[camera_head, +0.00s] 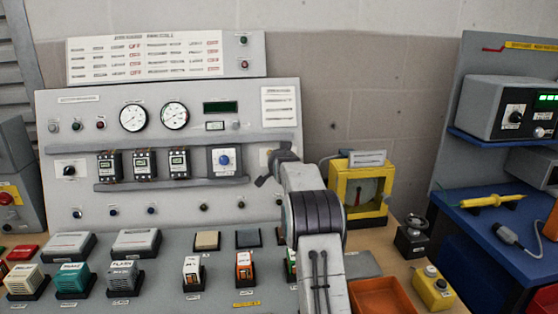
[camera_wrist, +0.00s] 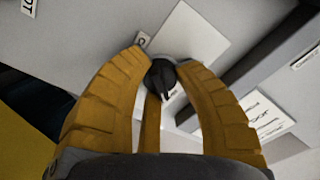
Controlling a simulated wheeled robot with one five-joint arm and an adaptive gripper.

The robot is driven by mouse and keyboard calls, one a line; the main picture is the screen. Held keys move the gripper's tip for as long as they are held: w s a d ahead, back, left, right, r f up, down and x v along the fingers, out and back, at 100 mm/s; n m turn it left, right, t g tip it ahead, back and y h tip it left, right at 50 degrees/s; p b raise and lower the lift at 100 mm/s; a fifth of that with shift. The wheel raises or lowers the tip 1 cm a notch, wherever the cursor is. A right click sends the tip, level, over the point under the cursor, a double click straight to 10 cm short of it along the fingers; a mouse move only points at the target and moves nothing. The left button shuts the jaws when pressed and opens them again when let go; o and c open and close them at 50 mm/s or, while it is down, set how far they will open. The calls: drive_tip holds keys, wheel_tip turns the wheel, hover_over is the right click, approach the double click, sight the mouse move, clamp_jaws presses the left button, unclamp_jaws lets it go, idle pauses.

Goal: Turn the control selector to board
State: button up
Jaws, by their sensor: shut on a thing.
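The control selector is a black knob (camera_wrist: 162,78) with a light pointer mark, on a white plate (camera_wrist: 190,32) in the wrist view. In the head view, my gripper (camera_head: 268,168) reaches the right part of the grey upright panel (camera_head: 255,125), right of a blue-knobbed unit. There, my arm and gripper hide the knob. The lettering around the knob is partly covered and too small to read.
Meters (camera_head: 133,118), breakers (camera_head: 143,164) and another black selector (camera_head: 69,171) sit left on the panel. Several modules fill the sloped desk below. A yellow meter box (camera_head: 358,190) and an orange tray (camera_head: 383,297) stand to the right of my arm.

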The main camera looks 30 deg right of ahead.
clamp_jaws()
drive_tip(key=shift+f+n+b, duration=0.2)
drive_tip(key=shift+n+b, duration=0.3)
drive_tip(key=shift+b, duration=0.4)
drive_tip(key=shift+r+n+b, duration=0.25)
drive_tip(key=shift+n+b, duration=0.25)
drive_tip(key=shift+n, duration=0.5)
drive_tip(key=o, duration=0.8)
unclamp_jaws()
drive_tip(key=shift+c, duration=0.2)
drive_tip(key=shift+a, duration=0.1)
drive_tip(key=v, duration=1.2)
drive_tip(key=shift+o, duration=0.3)
